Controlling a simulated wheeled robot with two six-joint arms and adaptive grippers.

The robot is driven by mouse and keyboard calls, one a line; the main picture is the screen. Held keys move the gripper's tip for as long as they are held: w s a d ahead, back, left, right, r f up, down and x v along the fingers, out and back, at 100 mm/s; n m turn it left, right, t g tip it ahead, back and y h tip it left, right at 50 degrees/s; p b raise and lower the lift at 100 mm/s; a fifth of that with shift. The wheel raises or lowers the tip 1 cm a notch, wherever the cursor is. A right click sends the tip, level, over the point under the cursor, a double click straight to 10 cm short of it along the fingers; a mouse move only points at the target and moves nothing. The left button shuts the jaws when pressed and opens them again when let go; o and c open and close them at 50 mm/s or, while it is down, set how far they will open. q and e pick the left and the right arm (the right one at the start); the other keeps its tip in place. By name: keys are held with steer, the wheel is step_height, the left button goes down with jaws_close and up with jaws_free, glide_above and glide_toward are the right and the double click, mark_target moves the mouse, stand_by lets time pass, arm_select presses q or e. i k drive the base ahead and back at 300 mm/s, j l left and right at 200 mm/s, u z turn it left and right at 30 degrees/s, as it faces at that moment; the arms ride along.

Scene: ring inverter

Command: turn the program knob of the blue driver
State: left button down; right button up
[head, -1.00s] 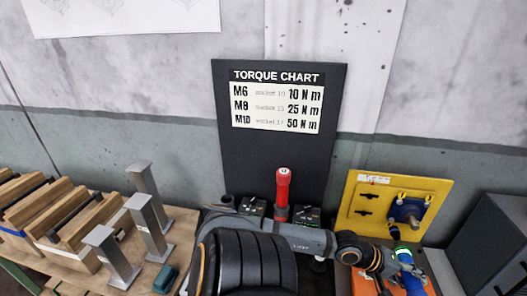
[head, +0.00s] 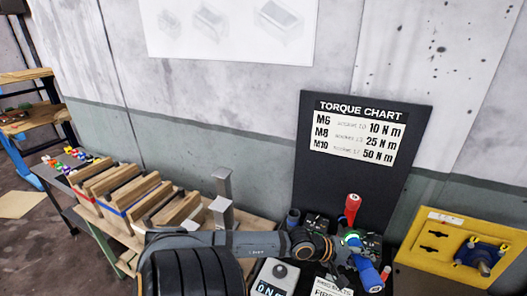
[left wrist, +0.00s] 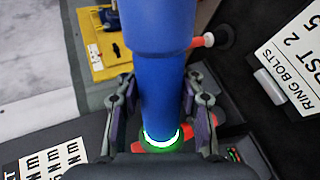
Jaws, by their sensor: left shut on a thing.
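The blue driver (head: 371,277) is in my left gripper (head: 343,266), in front of the red driver (head: 352,207) and below the torque chart board (head: 318,190). In the left wrist view, the blue driver (left wrist: 163,65) runs down between the two fingers of my left gripper (left wrist: 158,112), which is shut on it. A green lit ring (left wrist: 163,141) circles its lower part. I cannot make out the program knob. My right gripper is not in view.
A yellow panel (head: 425,253) with a blue fitting (head: 484,255) stands at the right. Wooden racks (head: 125,185) and grey metal posts (head: 223,200) stand at the left. A grey box with a round knob and display (head: 277,278) is near the front edge.

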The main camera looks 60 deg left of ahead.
mark_target(317, 218)
steer(key=k+j+u, duration=0.1)
steer(key=u, duration=0.35)
steer(key=k+j+u, duration=0.2)
steer(key=u, duration=0.25)
steer(key=k+j+u, duration=0.15)
steer(key=u, duration=0.3)
steer(key=j+u, duration=0.3)
steer(key=u, duration=0.15)
steer(key=k+j+u, duration=0.1)
steer(key=j+u, duration=0.15)
steer(key=u, duration=0.2)
